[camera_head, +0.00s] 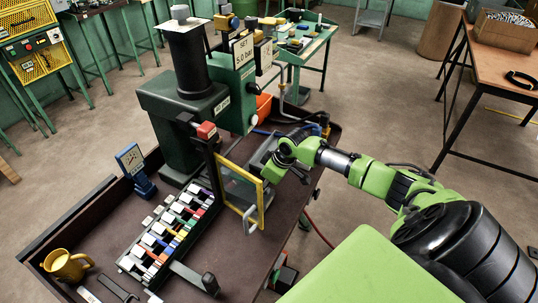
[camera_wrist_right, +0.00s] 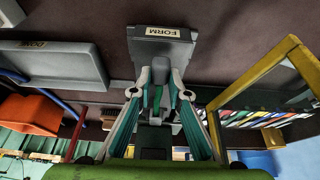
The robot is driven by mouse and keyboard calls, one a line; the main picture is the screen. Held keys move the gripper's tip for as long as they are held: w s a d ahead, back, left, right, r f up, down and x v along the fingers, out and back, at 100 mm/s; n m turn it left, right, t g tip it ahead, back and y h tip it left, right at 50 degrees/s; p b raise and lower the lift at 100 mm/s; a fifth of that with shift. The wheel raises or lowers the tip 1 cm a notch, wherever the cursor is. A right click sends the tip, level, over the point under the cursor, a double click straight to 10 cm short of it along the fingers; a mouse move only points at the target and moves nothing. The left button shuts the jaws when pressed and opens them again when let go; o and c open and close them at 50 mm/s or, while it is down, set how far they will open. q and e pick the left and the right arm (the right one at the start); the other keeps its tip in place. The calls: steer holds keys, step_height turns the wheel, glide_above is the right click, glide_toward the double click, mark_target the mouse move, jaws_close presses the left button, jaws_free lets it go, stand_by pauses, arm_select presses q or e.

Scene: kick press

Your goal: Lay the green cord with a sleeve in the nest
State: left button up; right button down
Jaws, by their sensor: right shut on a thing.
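My right gripper (camera_head: 275,167) reaches in from the right, just right of the yellow-framed guard (camera_head: 262,207). In the right wrist view its fingers (camera_wrist_right: 158,76) are closed together near a grey block labelled FORM (camera_wrist_right: 160,46). A strip of green, likely the green cord (camera_wrist_right: 154,101), shows between the fingers; its sleeve cannot be made out clearly. The fingertips overlap the near edge of the block in the picture; contact cannot be told. Which part is the nest is not clear. My left gripper is not in view.
The green press (camera_head: 184,112) stands behind the guard. A rack (camera_head: 130,262) of several coloured cords lies at the front left, near a yellow mug (camera_head: 66,265) and a blue gauge stand (camera_head: 143,187). A grey tray marked DONE (camera_wrist_right: 50,66) lies left in the wrist view.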

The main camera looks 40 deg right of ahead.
steer(key=shift+w+a+f+b, duration=0.1)
steer(key=shift+w+a+b, duration=0.35)
steer(key=shift+w, duration=0.5)
steer(key=shift+w+a+f+b, duration=0.1)
steer(key=shift+w+a+b, duration=0.3)
steer(key=shift+w, duration=0.5)
steer(key=shift+w+a+f+b, duration=0.1)
steer(key=shift+w+a+b, duration=0.3)
steer(key=shift+w, duration=0.55)
steer(key=shift+d+f+b, duration=0.1)
steer(key=shift+f+b, duration=0.3)
steer(key=shift+f, duration=0.35)
steer(key=shift+s+f, duration=0.1)
steer(key=shift+f, duration=0.2)
steer(key=c, duration=1.8)
jaws_free()
steer(key=shift+c, duration=0.2)
steer(key=v, duration=1.1)
steer(key=shift+s+r, duration=0.1)
steer(key=shift+r, duration=0.3)
steer(key=shift+r, duration=0.15)
